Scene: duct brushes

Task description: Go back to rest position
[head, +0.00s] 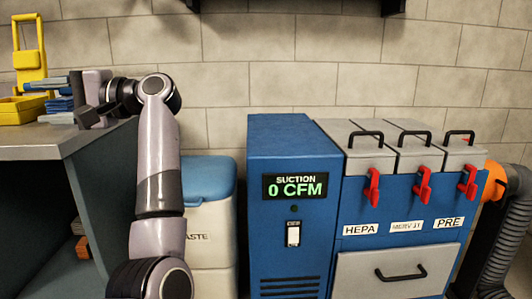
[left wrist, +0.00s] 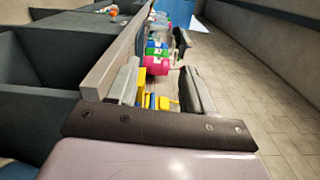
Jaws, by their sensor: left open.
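My left arm rises in the middle left of the head view and bends over to the left. Its gripper (head: 84,104) is at the right end of the grey counter (head: 40,148), in front of blue items there. In the left wrist view the two fingers of my left gripper (left wrist: 160,88) stand apart with nothing held between them. The counter's edge (left wrist: 110,65) runs close beside the left finger in that view; I cannot tell whether they touch. My right gripper is in neither view.
A blue suction unit (head: 293,150) reading 0 CFM stands right of my arm, with filter boxes labelled HEPA and PRE. A blue-lidded waste bin (head: 208,180) stands behind my arm. A yellow caddy (head: 29,60) sits on the counter.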

